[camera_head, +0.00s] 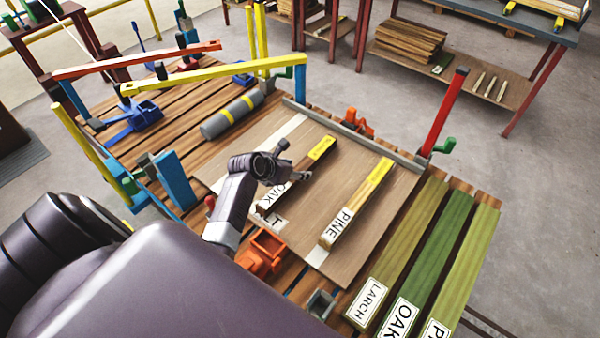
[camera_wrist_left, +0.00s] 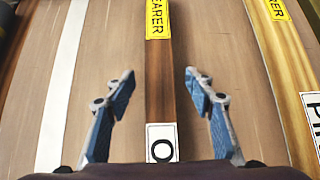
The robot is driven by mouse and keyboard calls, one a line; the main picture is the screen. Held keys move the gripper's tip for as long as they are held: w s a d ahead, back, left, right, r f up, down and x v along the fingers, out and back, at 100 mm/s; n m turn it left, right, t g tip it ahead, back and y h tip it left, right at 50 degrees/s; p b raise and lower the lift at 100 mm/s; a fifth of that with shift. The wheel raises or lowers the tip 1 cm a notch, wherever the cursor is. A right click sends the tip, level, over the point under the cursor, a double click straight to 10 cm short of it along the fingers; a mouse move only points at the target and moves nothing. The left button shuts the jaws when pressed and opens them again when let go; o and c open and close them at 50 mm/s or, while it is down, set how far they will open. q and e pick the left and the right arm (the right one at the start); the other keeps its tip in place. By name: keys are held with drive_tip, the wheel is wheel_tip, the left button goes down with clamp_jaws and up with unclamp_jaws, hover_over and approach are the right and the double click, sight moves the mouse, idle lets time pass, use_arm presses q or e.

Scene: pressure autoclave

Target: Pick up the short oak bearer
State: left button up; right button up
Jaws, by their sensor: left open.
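The short oak bearer (camera_head: 317,153) is a brown bar with a yellow label at its far end and a white "OAK" label at its near end. It lies on a brown board (camera_head: 390,215). My left gripper (camera_head: 288,172) is over the bearer and hides part of it. In the left wrist view the open fingers (camera_wrist_left: 157,92) stand one on each side of the oak bearer (camera_wrist_left: 160,85), with a gap to it on both sides. I cannot tell how high they are above the board. My right gripper is not in view.
A lighter pine bearer (camera_head: 357,205) lies to the right on the same board. Longer larch and oak bars lie further right. Near the board are an orange box (camera_head: 263,250), a grey cylinder (camera_head: 232,115) and a red post (camera_head: 444,112). A yellow and red bar frame stands behind.

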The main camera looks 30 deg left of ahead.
sight(300, 169)
use_arm(q)
drive_tip(key=shift+x, duration=1.5)
drive_tip(key=shift+c, duration=0.5)
clamp_jaws()
